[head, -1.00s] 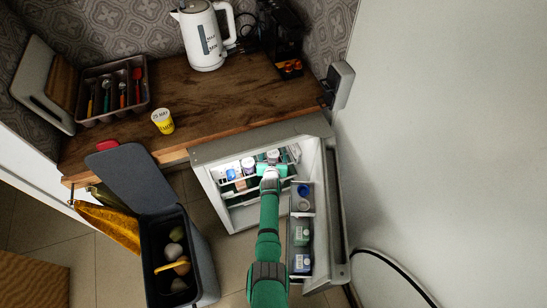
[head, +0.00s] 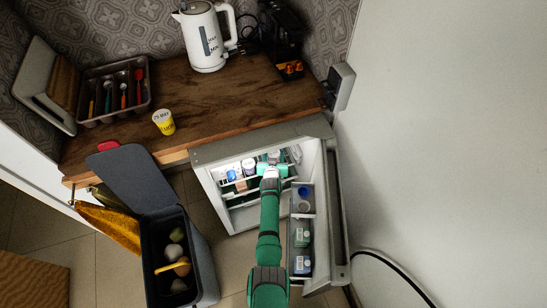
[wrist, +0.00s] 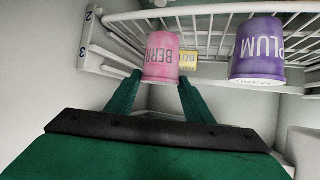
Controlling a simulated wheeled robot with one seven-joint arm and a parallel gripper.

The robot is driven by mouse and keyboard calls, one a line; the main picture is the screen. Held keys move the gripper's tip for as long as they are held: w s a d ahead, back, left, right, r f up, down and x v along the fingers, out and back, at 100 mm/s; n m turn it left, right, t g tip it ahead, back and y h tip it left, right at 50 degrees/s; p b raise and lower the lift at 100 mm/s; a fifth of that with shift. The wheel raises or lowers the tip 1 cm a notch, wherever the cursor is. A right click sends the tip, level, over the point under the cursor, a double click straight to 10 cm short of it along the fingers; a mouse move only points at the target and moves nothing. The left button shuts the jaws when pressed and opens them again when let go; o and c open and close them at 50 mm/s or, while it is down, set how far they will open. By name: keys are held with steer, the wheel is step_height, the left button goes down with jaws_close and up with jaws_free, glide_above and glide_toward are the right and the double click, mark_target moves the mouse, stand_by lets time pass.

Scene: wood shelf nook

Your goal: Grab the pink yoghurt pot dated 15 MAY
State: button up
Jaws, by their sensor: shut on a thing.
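The pink yoghurt pot (wrist: 160,58) is in the wrist view, with part of its name, "BERR", showing upside down. No date shows on the side I see. My gripper (wrist: 159,88) is shut on this pot, one green finger on each side. In the head view my gripper (head: 272,167) reaches into the open fridge, at the upper shelf, and mostly hides what it holds. A purple pot (wrist: 257,50) marked "PLUM" stands to the right of the pink one in the wrist view, apart from it.
A yellow label (wrist: 189,60) shows behind the pink pot, near the wire shelf (wrist: 215,28). The open fridge door (head: 334,215) stands right of my arm, with items in its racks. A yellow pot (head: 164,123) stands on the counter. An open bin (head: 180,250) stands left of the fridge.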

step_height(320, 180, up, 3)
steer(key=shift+f, duration=0.2)
steer(key=s+a, duration=0.2)
steer(key=s, duration=1.4)
steer(key=s+a, duration=0.2)
steer(key=s, duration=1.3)
steer(key=shift+s+a+f, duration=0.15)
steer(key=shift+s, duration=0.2)
